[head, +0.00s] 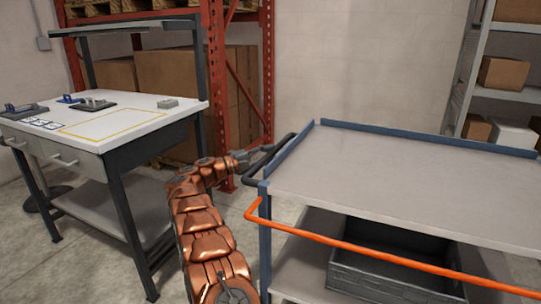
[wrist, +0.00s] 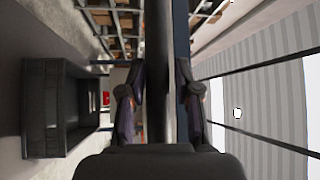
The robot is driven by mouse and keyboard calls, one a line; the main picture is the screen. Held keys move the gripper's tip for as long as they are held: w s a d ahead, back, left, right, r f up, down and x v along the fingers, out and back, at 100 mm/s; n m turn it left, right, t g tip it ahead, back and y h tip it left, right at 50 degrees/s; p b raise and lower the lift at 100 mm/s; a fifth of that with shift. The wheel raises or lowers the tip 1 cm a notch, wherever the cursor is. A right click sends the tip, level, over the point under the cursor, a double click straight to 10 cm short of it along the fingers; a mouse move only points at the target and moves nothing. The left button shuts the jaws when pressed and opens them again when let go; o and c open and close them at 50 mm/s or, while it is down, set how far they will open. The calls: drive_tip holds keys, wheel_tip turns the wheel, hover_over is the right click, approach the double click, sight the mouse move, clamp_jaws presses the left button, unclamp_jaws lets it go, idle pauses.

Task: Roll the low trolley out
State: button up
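The trolley (head: 400,185) has a grey top with a raised blue rim, blue posts and a lower shelf. It fills the right half of the head view. A black push handle (head: 268,160) sticks out at its left end. My gripper (head: 255,152) is at this handle, reaching in from the left. In the wrist view the dark handle bar (wrist: 158,60) runs upright between my two fingers (wrist: 160,95), which lie close against it on both sides. The trolley's wheels are not visible.
An orange bar (head: 370,252) runs along the trolley's near side. A dark crate (head: 385,265) sits on its lower shelf. A white workbench (head: 125,115) stands left, before a red rack (head: 217,90). Grey shelving (head: 502,92) stands behind right. Some bare floor (head: 90,260) shows at left.

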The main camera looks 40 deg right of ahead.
drive_tip(key=shift+o, duration=1.1)
drive_tip(key=shift+s+d, duration=0.1)
drive_tip(key=v, duration=1.2)
